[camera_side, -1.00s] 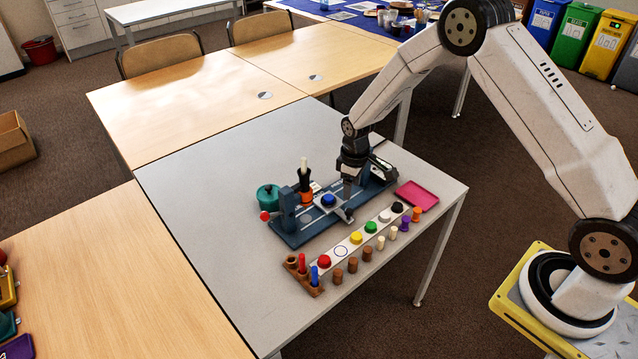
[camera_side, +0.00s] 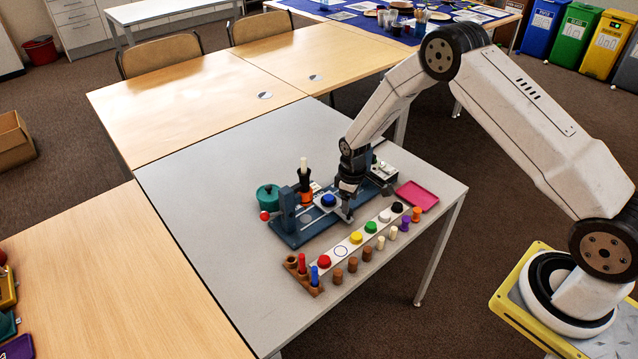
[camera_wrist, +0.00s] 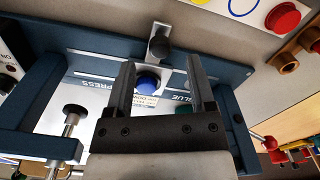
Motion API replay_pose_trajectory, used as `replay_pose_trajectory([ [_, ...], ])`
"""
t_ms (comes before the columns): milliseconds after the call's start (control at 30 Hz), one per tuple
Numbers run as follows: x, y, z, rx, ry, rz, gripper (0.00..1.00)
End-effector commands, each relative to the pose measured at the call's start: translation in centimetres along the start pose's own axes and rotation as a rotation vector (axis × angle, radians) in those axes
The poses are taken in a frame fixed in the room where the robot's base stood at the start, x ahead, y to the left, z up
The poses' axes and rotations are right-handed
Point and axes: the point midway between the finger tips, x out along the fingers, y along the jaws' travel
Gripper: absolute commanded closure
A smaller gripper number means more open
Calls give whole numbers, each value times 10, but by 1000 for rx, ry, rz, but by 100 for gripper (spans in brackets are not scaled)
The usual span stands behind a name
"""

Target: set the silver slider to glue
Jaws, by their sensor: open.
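The silver slider (camera_side: 330,208) is a pale plate with a blue round piece (camera_side: 328,200) on it, on a dark blue base (camera_side: 290,238). In the wrist view, its dark knob (camera_wrist: 158,46) sticks out on a silver strip beyond the blue piece. A PRESS label (camera_wrist: 97,83) lies left of the blue piece and a partly hidden GLUE label (camera_wrist: 182,98) right of it. My gripper (camera_side: 347,207) is open and low over the slider; its fingers (camera_wrist: 160,66) stand either side of the blue piece. Contact cannot be told.
A white strip with coloured buttons (camera_side: 341,251) and several wooden pegs lie in front of the base. An orange and black bottle (camera_side: 305,185) and a teal pot (camera_side: 268,197) stand left. A pink tray (camera_side: 417,196) lies right. The table's left part is clear.

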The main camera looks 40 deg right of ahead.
Motion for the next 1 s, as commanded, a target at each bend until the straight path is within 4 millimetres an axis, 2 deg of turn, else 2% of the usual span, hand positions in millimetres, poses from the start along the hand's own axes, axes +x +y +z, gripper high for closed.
replay_pose_trajectory([
  [100,13,0,0,0,-1,-1,30],
  [300,27,0,0,0,0,0,30],
  [700,32,0,0,0,0,0,30],
  [767,32,0,0,0,0,0,46],
  [933,32,0,0,0,0,0,100],
  [1000,32,0,0,0,0,0,100],
])
